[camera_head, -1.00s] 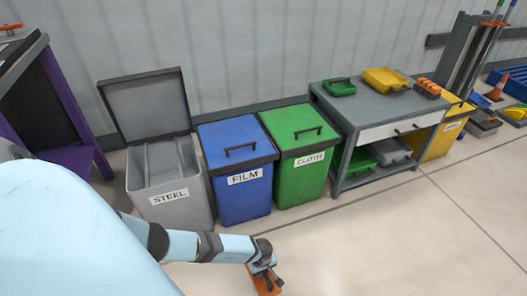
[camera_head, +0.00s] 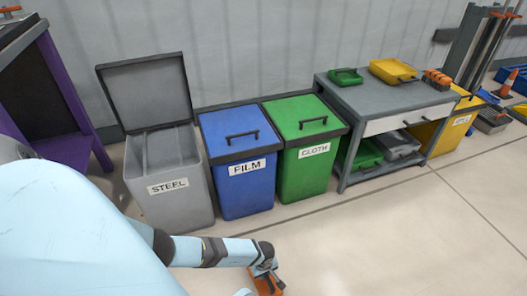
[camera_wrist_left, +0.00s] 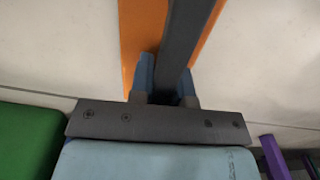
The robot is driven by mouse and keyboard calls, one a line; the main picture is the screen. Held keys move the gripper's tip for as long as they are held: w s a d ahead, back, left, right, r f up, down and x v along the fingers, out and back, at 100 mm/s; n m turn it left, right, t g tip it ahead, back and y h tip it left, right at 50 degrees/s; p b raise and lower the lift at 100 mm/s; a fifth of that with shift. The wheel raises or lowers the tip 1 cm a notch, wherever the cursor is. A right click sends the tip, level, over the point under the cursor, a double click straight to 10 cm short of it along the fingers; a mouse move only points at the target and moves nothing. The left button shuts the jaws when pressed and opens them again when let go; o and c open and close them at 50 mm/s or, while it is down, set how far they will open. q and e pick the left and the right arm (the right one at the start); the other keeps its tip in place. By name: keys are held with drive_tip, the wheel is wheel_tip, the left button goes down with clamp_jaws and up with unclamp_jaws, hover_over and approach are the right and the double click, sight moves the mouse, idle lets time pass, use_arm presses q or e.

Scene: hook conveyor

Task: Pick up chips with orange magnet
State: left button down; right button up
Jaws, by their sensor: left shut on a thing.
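My left gripper (camera_head: 266,268) is at the lower middle of the head view, in front of the blue and green bins. It is shut on the dark handle of the orange magnet (camera_head: 268,284), whose lower part is cut off by the picture edge. In the left wrist view the gripper fingers (camera_wrist_left: 165,88) close around the dark bar, and the magnet's orange body (camera_wrist_left: 140,35) shows on both sides of it. No chips can be made out. My right gripper is not in view.
A grey STEEL bin (camera_head: 168,211) stands with its lid up. The blue FILM bin (camera_head: 246,192) and green CLOTH bin (camera_head: 305,174) are closed. A grey table (camera_head: 365,97) with trays stands to the right. A purple-framed stand (camera_head: 72,110) is at left. The floor in front is clear.

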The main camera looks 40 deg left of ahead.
use_arm(q)
drive_tip(key=shift+w, duration=0.1)
idle(0.6)
drive_tip(key=shift+d+f, duration=0.1)
drive_tip(key=shift+f, duration=0.2)
drive_tip(key=shift+f, duration=0.3)
idle(0.7)
drive_tip(key=shift+t, duration=0.3)
idle(0.4)
drive_tip(key=shift+f, duration=0.15)
